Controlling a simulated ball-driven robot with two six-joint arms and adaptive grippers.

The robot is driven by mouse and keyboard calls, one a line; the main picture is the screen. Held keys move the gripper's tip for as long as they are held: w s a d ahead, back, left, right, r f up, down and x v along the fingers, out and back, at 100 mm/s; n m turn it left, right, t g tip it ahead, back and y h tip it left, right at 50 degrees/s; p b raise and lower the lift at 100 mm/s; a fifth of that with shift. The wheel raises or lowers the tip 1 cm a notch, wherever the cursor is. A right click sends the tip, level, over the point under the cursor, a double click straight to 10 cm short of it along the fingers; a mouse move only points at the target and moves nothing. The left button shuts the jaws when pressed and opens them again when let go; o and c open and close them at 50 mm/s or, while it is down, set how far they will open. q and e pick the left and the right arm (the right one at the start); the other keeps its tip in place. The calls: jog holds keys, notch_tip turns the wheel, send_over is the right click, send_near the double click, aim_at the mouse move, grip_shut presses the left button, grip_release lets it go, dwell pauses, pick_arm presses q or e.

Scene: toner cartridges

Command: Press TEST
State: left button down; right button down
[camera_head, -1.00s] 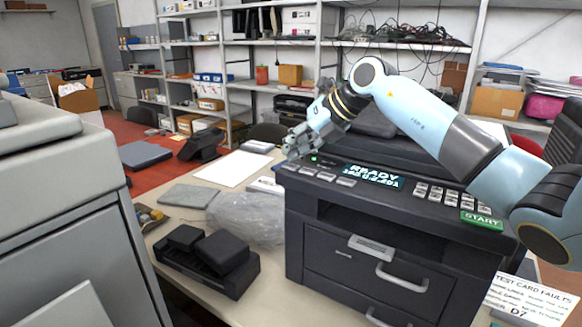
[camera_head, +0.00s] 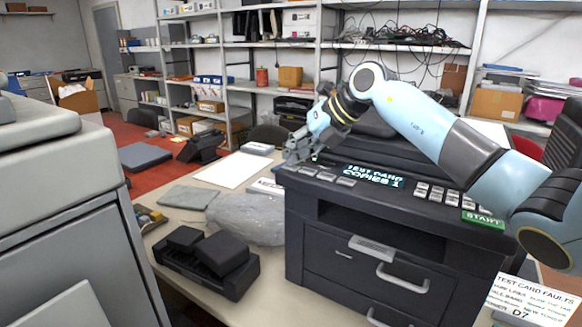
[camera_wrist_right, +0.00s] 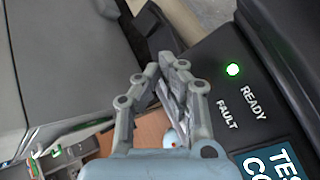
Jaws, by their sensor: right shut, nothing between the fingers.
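The black printer (camera_head: 345,240) stands on the table, its top panel tilted toward me. Its display (camera_head: 374,175) reads "TEST CARD COPIES 1"; part of it shows in the wrist view (camera_wrist_right: 276,164). A row of grey buttons (camera_head: 326,176) lies left of the display, their labels too small to read. My right gripper (camera_head: 288,154) is shut and empty, at the panel's left end by the row. In the wrist view its fingertips (camera_wrist_right: 172,60) are beside the READY and FAULT lettering; I cannot tell if they touch. My left gripper is out of view.
A green START button (camera_head: 482,219) and a keypad (camera_head: 437,193) are at the panel's right. A lit green lamp (camera_wrist_right: 233,69) is by READY. Black cartridge parts (camera_head: 208,260), a clear bag (camera_head: 246,218) and a printed fault card (camera_head: 532,300) lie around the printer.

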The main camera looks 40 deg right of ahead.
jog(key=shift+f, duration=0.1)
dwell(0.3)
jog(key=shift+r+p, duration=0.55)
jog(key=shift+r, duration=0.25)
jog(key=shift+r+p, duration=1.9)
jog(key=shift+r, duration=0.7)
jog(key=shift+f, duration=0.1)
